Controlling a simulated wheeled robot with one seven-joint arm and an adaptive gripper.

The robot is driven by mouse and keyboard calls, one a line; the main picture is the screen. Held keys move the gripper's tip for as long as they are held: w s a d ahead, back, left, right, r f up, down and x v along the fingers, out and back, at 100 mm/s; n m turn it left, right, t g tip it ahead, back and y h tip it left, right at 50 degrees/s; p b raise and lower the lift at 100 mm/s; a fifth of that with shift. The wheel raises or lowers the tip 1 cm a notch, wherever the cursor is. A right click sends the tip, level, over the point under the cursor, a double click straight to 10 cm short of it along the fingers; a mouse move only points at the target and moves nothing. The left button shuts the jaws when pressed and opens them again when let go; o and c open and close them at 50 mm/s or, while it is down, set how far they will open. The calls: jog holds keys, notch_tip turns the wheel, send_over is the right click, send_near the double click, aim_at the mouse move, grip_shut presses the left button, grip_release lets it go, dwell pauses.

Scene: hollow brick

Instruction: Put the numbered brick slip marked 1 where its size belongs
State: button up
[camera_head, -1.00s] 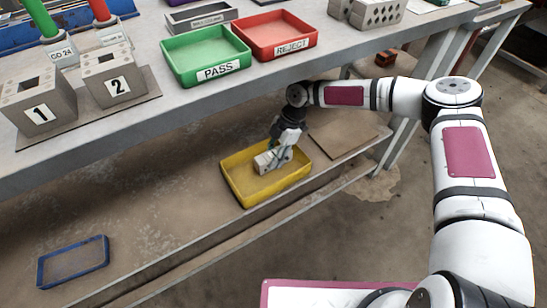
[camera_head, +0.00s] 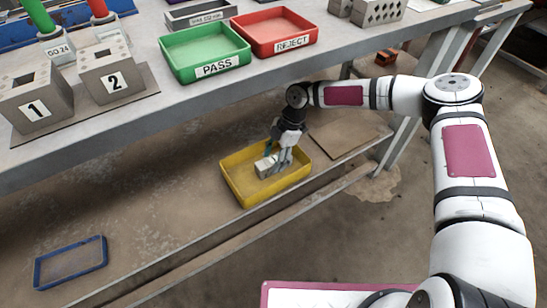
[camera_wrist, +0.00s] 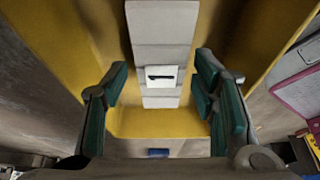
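A pale grey brick slip (camera_head: 264,166) lies in the yellow tray (camera_head: 275,191) on the lower shelf. In the wrist view the slip (camera_wrist: 165,30) runs lengthwise away from me, with a white label (camera_wrist: 161,77) bearing a single dark stroke, like a 1. My gripper (camera_head: 283,158) is down in the tray at the slip. In the wrist view its green-padded fingers (camera_wrist: 162,84) are apart, one on each side of the slip, with a gap at both. The green PASS tray (camera_head: 206,76) and red REJECT tray (camera_head: 293,47) stand on the bench above.
Slotted blocks marked 1 (camera_head: 36,112) and 2 (camera_head: 115,82) stand on the bench at left, with green and red gauge handles behind. A blue-rimmed tray (camera_head: 71,262) lies lower left. The bench front edge overhangs the shelf. A flat brown board (camera_head: 345,138) lies right of the yellow tray.

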aim_at(271, 160)
jog(key=shift+r+p, duration=0.6)
jog(key=p+v, duration=0.1)
jog(key=v, duration=0.2)
jog(key=shift+w+r, duration=0.1)
jog(key=shift+r, duration=0.15)
jog(key=w+d+p, duration=0.1)
jog(key=w+d, duration=0.5)
jog(key=d, duration=0.4)
jog(key=shift+w+f+p, duration=0.25)
jog(key=shift+f+p, duration=0.05)
jog(key=shift+p, duration=0.1)
